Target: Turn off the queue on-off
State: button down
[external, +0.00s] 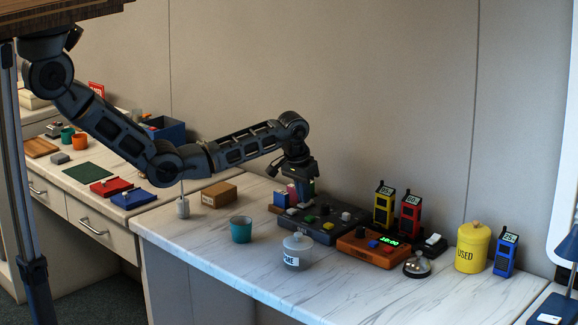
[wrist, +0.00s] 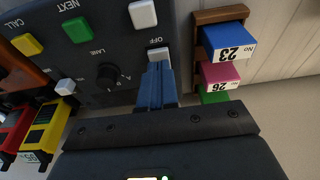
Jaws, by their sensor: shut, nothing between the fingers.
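The dark queue control panel (external: 322,229) lies on the marble counter and fills the upper left of the wrist view (wrist: 88,60). Its labels include CALL, NEXT, LANE and OFF. One white key (wrist: 158,53) sits just below the OFF label, and another white key (wrist: 143,14) sits above it. My gripper (wrist: 156,70) is shut and empty, pointing down at the panel. Its blue fingertips are right at the lower white key; I cannot tell whether they touch it. In the external view my gripper (external: 305,196) is over the panel's far left part.
A wooden rack with blue (wrist: 226,41), pink (wrist: 218,74) and green numbered blocks stands close beside the panel. Yellow (external: 384,205) and red (external: 409,214) handheld devices stand behind it. An orange clock box (external: 372,250), glass jar (external: 297,252) and teal cup (external: 241,229) are nearby.

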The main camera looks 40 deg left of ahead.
jog(key=shift+w+r, duration=0.15)
jog(key=shift+w, duration=0.3)
jog(key=shift+r, duration=0.1)
jog(key=shift+r, duration=0.25)
jog(key=p+v, duration=0.1)
jog(key=v, duration=0.1)
jog(key=w+p+v, duration=0.1)
jog(key=p+v, duration=0.1)
jog(key=shift+r+p, duration=0.15)
jog(key=shift+p, duration=0.15)
jog(key=s+v, duration=0.2)
jog(key=v, duration=0.7)
jog(key=shift+f+b, duration=0.3)
jog(key=shift+b, duration=0.05)
jog(key=shift+f, duration=0.1)
